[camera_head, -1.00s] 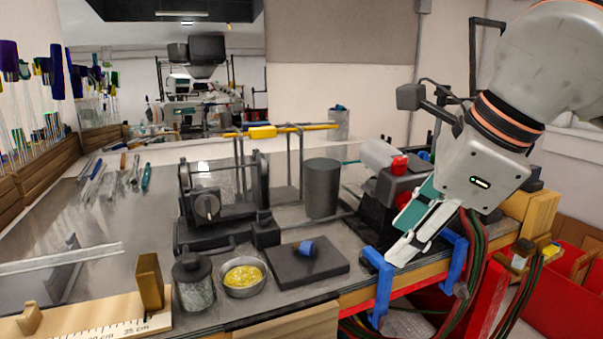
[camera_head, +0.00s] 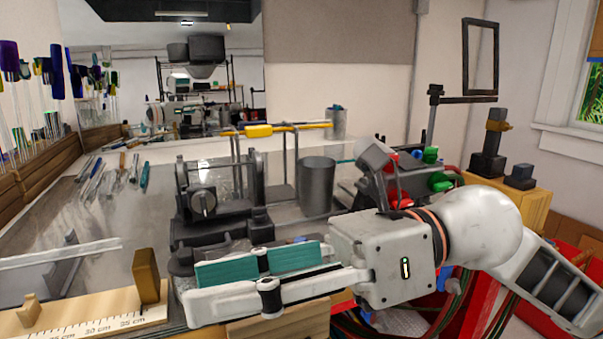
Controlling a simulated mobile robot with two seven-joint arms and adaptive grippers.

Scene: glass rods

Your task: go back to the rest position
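My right gripper (camera_head: 198,288) comes in from the right and points left across the bench front, low in the head view. Its white fingers with teal pads are seen from the side, so whether they are apart or closed cannot be told. No held object shows at them. The gripper covers the bench area where a dish, a jar and a dark plate showed earlier. My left gripper is not in view.
A dark burner-like device (camera_head: 205,205) stands just behind the fingers. A grey cylinder (camera_head: 317,188) and a yellow-barred rack (camera_head: 260,131) stand farther back. A wooden ruler board (camera_head: 90,325) with an upright block (camera_head: 146,276) lies at the left of the fingertips.

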